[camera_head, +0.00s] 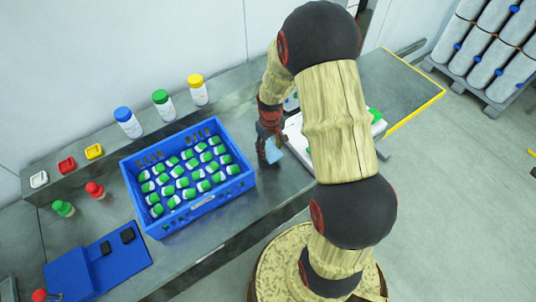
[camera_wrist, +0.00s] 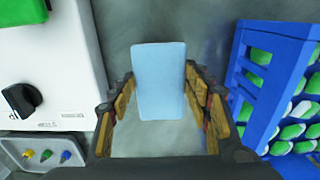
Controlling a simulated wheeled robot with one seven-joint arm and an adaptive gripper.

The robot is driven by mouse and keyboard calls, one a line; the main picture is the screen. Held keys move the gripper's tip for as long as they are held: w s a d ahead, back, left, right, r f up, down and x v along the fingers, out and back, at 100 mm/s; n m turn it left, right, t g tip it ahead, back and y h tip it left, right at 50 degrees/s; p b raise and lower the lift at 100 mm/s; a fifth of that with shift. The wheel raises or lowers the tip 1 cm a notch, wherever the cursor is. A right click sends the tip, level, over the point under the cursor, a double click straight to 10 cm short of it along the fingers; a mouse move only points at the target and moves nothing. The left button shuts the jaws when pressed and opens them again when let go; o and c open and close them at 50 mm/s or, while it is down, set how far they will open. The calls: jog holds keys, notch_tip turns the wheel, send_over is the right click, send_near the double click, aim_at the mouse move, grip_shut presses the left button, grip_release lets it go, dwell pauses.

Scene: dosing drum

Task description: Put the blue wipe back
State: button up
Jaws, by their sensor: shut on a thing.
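The light blue wipe (camera_wrist: 160,85) is between the two fingers of my gripper (camera_wrist: 160,80) in the wrist view. My gripper is shut on it, and a flat face of the wipe shows. In the head view, my gripper (camera_head: 268,148) is just right of the blue crate, with the wipe (camera_head: 274,151) showing as a small pale blue patch. The grey bench (camera_wrist: 180,28) lies below it; I cannot tell the gap. My own arm hides part of the bench to the right.
A blue crate (camera_head: 204,208) of green-capped bottles stands to the left. A white machine (camera_wrist: 60,75) with a black knob is on the other side. Blue-, green- and yellow-capped bottles (camera_head: 128,122) stand behind on a ledge. A blue mat (camera_head: 72,272) lies front left.

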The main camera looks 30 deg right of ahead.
aim_at(268, 150)
jog(key=shift+w+a+f, duration=0.1)
jog(key=shift+f, duration=0.15)
jog(key=shift+w+a+f, duration=0.1)
jog(key=shift+f, duration=0.8)
jog(key=shift+w+a+f, duration=0.1)
jog(key=shift+f, duration=0.75)
jog(key=shift+f+b, duration=0.2)
jog(key=shift+b, duration=0.15)
jog(key=o, duration=1.1)
jog(key=shift+r, duration=0.2)
